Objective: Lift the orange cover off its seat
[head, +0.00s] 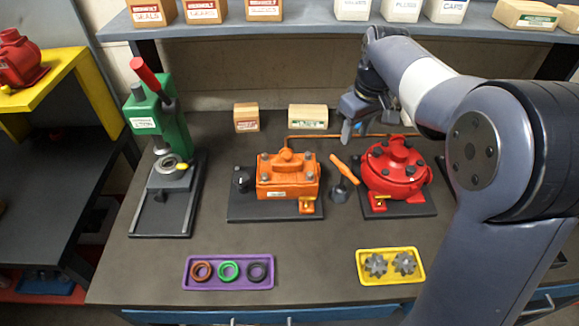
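The orange cover (287,167), with dark bolts at its corners and a raised knob on top, sits level on the orange motor body (288,191). That body stands on a dark base plate (245,210) in the middle of the bench. My gripper (358,131) hangs above the bench, up and to the right of the cover and apart from it. It is behind and left of the red motor. Nothing clear shows between its fingers, and their spacing is hard to make out. The seat under the cover is hidden.
A red motor (394,167) stands to the right, with an orange-handled tool (346,169) between the motors. A green press (166,135) stands left. A purple tray (228,284) and yellow tray (390,280) lie in front. Small boxes (308,117) stand behind. The front middle bench is clear.

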